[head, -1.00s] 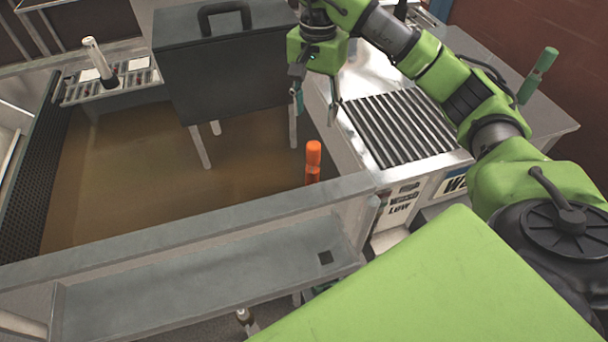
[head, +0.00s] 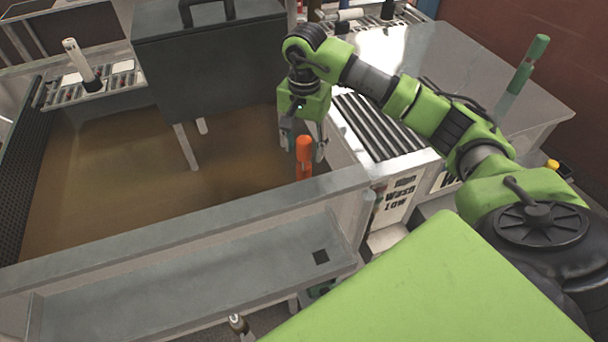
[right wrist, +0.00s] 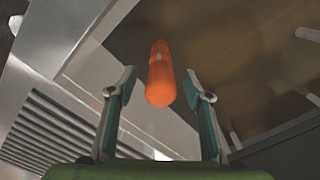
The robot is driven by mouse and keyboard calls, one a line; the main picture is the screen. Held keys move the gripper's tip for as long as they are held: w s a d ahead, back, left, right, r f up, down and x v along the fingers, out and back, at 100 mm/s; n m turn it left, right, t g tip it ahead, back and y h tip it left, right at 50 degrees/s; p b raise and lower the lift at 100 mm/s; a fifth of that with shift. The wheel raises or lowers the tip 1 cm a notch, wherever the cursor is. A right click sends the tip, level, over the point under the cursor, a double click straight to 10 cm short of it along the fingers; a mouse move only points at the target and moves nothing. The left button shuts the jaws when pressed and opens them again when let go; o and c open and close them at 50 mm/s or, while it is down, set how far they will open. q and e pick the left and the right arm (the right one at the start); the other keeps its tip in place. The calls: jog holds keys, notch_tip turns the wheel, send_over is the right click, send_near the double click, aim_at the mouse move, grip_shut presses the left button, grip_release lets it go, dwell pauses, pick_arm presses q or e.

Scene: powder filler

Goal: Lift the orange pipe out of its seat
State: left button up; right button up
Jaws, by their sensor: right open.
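The orange pipe (head: 303,157) stands upright in the near right corner of the brown-floored basin, just behind the basin's front wall. Its lower end and seat are hidden by that wall. My right gripper (head: 304,151) is open and points down close behind the pipe in the head view. In the right wrist view the orange pipe (right wrist: 161,75) shows beyond and between the two spread fingers (right wrist: 163,92), with no finger seen touching it. My left gripper is not in view.
A dark lidded box (head: 205,65) on legs stands in the basin (head: 110,185) left of my right gripper. A slatted steel counter (head: 385,125) lies right of the pipe. The basin's front wall (head: 180,215) is close in front. A green-topped post (head: 525,65) rises further right.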

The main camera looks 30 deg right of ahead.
aim_at(304, 162)
jog(key=shift+f, duration=0.35)
notch_tip(304, 162, down, 5)
jog(key=shift+r+p, duration=0.15)
jog(key=shift+p, duration=1.1)
jog(key=shift+w+f, duration=0.1)
jog(key=shift+f, duration=0.25)
jog(key=shift+r, duration=0.1)
jog(key=c, duration=1.1)
